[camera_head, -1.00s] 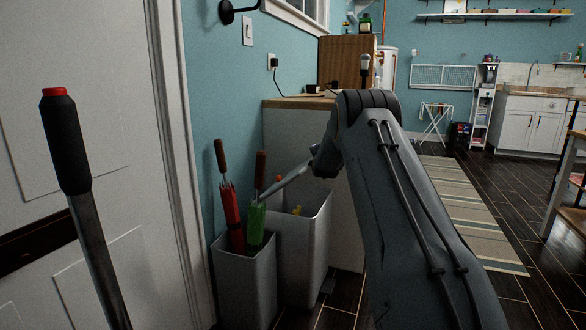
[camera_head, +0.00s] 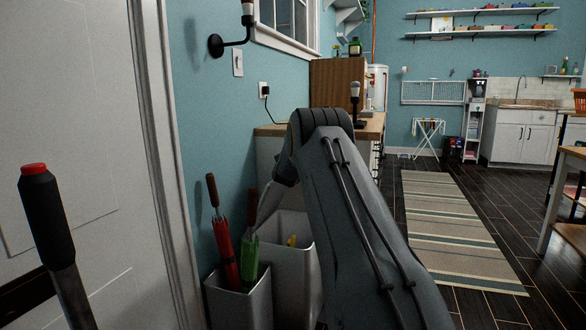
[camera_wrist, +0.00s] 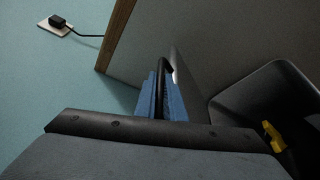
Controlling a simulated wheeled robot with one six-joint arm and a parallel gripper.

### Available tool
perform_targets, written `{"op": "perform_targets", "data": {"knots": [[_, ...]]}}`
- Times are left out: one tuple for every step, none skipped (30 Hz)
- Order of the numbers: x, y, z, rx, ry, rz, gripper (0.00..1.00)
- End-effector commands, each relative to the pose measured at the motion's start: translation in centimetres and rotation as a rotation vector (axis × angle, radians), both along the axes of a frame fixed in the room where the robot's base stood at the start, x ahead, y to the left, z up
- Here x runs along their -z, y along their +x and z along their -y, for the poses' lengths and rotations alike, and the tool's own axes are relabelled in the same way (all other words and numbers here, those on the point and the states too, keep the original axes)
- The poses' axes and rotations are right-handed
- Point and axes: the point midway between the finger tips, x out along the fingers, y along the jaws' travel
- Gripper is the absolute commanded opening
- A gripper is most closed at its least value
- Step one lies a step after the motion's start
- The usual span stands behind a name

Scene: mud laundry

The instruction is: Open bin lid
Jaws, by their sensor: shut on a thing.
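The grey bin (camera_head: 293,238) stands against the wall by the counter, partly behind my arm. The bin's open mouth and the yellow thing (camera_wrist: 274,136) also show at the right of the wrist view. My gripper (camera_wrist: 163,88) has blue finger pads shut on a thin dark edge, which looks like part of the lid (camera_wrist: 190,88). The lid seems raised steeply beside the opening, seen nearly edge-on.
A second grey holder (camera_head: 240,298) with a red umbrella (camera_head: 225,245) and a green umbrella (camera_head: 250,252) stands close in front of the bin. A white door (camera_head: 75,130) is at left. Striped rug (camera_head: 450,225) and open floor lie right.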

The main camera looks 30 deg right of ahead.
Motion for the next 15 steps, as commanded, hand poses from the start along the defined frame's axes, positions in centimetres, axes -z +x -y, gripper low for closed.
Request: {"op": "perform_targets", "data": {"knots": [[-0.35, 0.04, 0.03, 0.002, 0.000, 0.006, 0.00], [-0.35, 0.06, -0.02, 0.001, -0.001, 0.006, 0.00], [-0.35, 0.07, -0.07, 0.000, -0.001, 0.006, 0.00], [-0.36, 0.09, -0.10, 0.000, -0.001, 0.006, 0.00], [-0.36, 0.10, -0.11, 0.000, -0.001, 0.006, 0.00], [-0.36, 0.10, -0.14, 0.000, -0.001, 0.006, 0.00], [-0.37, 0.10, -0.13, 0.000, -0.001, 0.006, 0.00], [-0.37, 0.10, -0.13, 0.000, -0.001, 0.006, 0.11], [-0.36, 0.10, -0.11, 0.000, -0.001, 0.006, 0.18], [-0.34, 0.09, -0.11, -0.001, -0.001, 0.005, 0.23], [-0.33, 0.09, -0.10, -0.001, -0.001, 0.005, 0.28], [-0.30, 0.09, -0.11, -0.001, -0.001, 0.004, 0.28], [-0.27, 0.09, -0.12, -0.001, -0.001, 0.004, 0.28], [-0.25, 0.09, -0.13, -0.001, -0.001, 0.004, 0.28], [-0.24, 0.09, -0.13, -0.001, -0.001, 0.004, 0.28]]}}
